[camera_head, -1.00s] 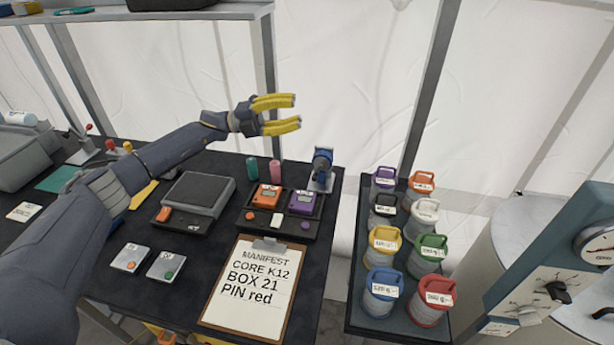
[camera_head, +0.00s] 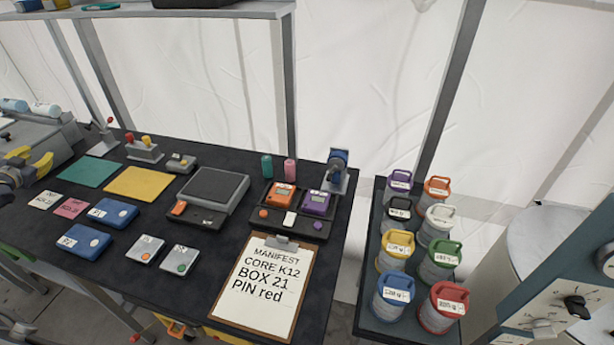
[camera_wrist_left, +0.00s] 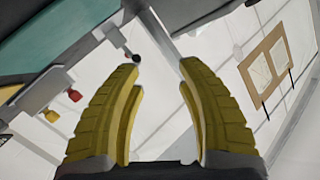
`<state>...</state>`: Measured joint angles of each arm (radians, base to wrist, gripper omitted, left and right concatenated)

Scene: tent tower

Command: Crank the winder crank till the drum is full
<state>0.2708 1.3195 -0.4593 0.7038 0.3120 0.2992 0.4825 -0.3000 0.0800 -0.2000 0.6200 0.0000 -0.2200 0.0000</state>
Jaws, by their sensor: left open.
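The winder (camera_head: 338,172) stands at the back right corner of the black table in the head view. It is a small blue drum on a grey stand. Its crank is too small to make out, and how full the drum is cannot be told. My left gripper (camera_head: 32,163) is at the far left edge of the head view, far from the winder. In the left wrist view its yellow fingers (camera_wrist_left: 160,72) are apart with nothing between them. My right gripper is in neither view.
A clipboard (camera_head: 265,290), a grey scale-like box (camera_head: 213,186) and an orange-and-purple device tray (camera_head: 290,222) lie left of the winder. Knobbed levers (camera_head: 145,150) stand at the back left. Several lidded canisters (camera_head: 440,262) fill the right-hand table.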

